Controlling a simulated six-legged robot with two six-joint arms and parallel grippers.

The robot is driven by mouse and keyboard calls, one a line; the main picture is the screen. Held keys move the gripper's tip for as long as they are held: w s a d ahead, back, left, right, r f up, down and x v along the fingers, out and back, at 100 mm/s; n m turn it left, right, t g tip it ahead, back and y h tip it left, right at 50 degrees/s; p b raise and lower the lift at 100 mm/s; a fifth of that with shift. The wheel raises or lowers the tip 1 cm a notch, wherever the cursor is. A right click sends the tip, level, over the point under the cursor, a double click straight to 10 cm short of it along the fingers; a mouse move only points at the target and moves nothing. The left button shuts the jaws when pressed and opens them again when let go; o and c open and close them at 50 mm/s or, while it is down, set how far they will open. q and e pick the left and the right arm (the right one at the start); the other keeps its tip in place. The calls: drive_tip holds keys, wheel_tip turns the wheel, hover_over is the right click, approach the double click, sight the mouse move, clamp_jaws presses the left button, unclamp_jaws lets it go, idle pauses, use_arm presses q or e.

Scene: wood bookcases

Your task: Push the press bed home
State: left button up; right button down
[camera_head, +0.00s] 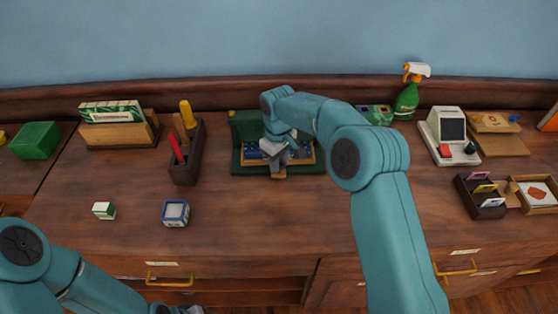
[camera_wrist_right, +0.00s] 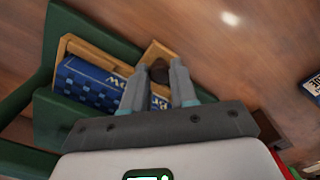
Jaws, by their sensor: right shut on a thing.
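The press (camera_head: 237,158) is a dark green frame at the back middle of the desk; its green frame also shows in the wrist view (camera_wrist_right: 70,25). Its press bed (camera_head: 306,156) is a light wood tray holding a blue printed block (camera_wrist_right: 90,85). A wood tab with a dark knob (camera_wrist_right: 159,70) sticks out from the bed's front. My right gripper (camera_head: 279,166) is over the bed's front edge, its fingers shut on the knob (camera_wrist_right: 159,82). The arm hides part of the press. Only a sliver of my left gripper (camera_head: 188,309) shows at the bottom edge.
A green spray bottle (camera_head: 407,100), a small monitor-like device (camera_head: 450,130) and a dark card tray (camera_head: 483,200) are to the right. The desk before the press is clear.

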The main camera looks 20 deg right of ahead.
drive_tip(key=shift+w+r, duration=0.15)
drive_tip(key=shift+w, duration=0.1)
drive_tip(key=c, duration=0.9)
unclamp_jaws()
drive_tip(key=shift+c, duration=0.2)
drive_tip(key=shift+o, duration=0.2)
drive_tip(key=shift+w+f, duration=0.15)
drive_tip(key=shift+f, duration=0.05)
drive_tip(key=shift+s+r, duration=0.2)
wheel_tip(320, 180, up, 16)
drive_tip(key=p, duration=0.1)
drive_tip(key=shift+w, duration=0.1)
